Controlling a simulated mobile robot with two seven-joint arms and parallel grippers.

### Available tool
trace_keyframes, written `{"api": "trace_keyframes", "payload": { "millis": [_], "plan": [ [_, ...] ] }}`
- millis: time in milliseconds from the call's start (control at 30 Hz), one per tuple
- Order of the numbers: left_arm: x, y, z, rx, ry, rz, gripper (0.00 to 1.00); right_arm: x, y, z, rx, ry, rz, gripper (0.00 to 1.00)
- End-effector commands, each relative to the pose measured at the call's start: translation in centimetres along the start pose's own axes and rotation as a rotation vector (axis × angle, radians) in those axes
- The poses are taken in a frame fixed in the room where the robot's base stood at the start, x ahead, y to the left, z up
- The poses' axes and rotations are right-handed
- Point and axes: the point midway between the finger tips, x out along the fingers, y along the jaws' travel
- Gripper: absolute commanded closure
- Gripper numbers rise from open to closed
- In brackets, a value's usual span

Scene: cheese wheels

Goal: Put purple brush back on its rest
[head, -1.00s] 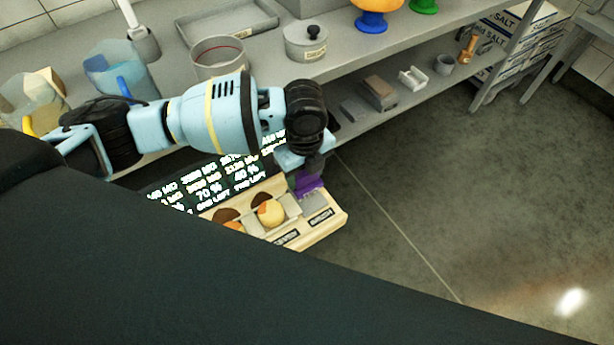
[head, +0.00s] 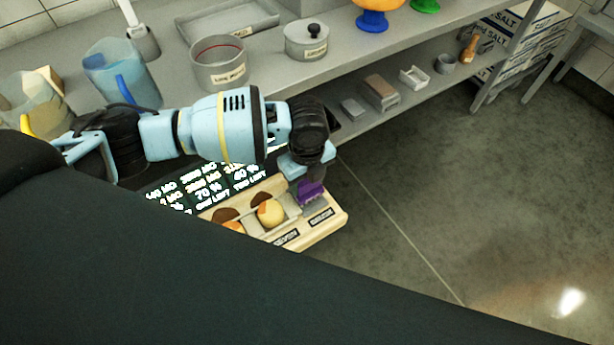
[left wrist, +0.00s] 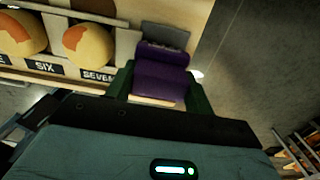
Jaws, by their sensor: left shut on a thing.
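The purple brush (head: 311,193) is at the right end of the wooden rack (head: 335,226), over the grey plate beside the cheese wheels. In the left wrist view the purple brush (left wrist: 160,75) sits between the two dark green fingers of my left gripper (left wrist: 158,92), with the grey plate (left wrist: 166,36) just beyond it. My left gripper also shows in the head view (head: 310,180), shut on the brush from above. Whether the brush touches the plate, I cannot tell. My right gripper is not in view.
Round cheese wheels (head: 270,213) with orange patches sit in the rack left of the brush. A dark screen (head: 205,186) with white text stands behind. Pots and pitchers stand on the counter (head: 265,60) above. Floor to the right is clear.

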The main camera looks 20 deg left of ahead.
Motion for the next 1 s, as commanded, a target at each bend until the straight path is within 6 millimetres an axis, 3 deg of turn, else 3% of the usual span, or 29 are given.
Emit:
{"api": "trace_keyframes", "payload": {
  "millis": [167, 200, 333, 733, 1000],
  "plan": [
    [0.4, 0.0, 0.0, 0.000, 0.000, 0.000, 0.66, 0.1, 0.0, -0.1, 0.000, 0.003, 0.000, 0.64],
    [0.4, 0.0, 0.0, 0.000, 0.000, 0.000, 0.44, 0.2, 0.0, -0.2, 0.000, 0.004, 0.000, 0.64],
    [0.4, 0.0, 0.0, 0.000, 0.000, 0.000, 0.27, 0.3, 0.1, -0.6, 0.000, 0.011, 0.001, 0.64],
    [-0.3, -0.1, 0.0, 0.000, 0.000, -0.002, 0.26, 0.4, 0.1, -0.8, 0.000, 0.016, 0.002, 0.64],
    [-5.1, -0.1, 0.1, 0.000, -0.001, -0.005, 0.26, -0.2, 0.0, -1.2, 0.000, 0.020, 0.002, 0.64]
  ]
}}
